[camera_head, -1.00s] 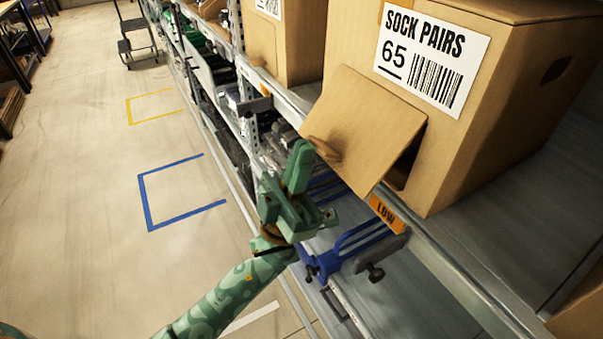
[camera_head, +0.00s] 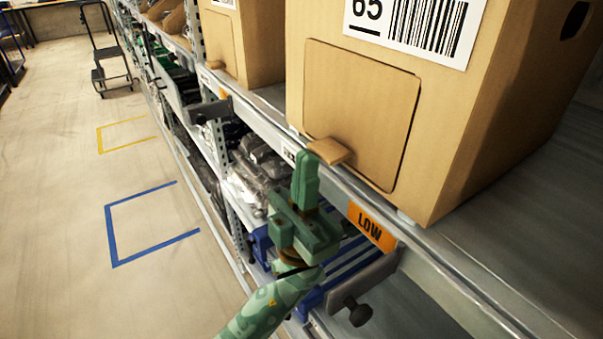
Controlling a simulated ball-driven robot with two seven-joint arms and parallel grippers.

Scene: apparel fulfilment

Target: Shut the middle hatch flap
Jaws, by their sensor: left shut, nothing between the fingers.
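The hatch flap (camera_head: 360,100) is a cardboard panel in the front of a large cardboard box (camera_head: 455,140) on the shelf. It lies flat in the box face, with a thin dark outline along its right and lower edges. A small cardboard tab (camera_head: 329,151) sticks out at its lower left. My left gripper (camera_head: 306,178) is shut and empty, pointing up just below the tab, in front of the shelf edge. Whether its fingertips touch the tab is hard to tell. My right gripper is not in view.
An orange LOW label (camera_head: 371,226) is on the shelf rail, right of my gripper. A second box with a closed-looking flap (camera_head: 223,45) stands further left. Below are bagged goods (camera_head: 255,170) and a blue rack with a black knob (camera_head: 357,311).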

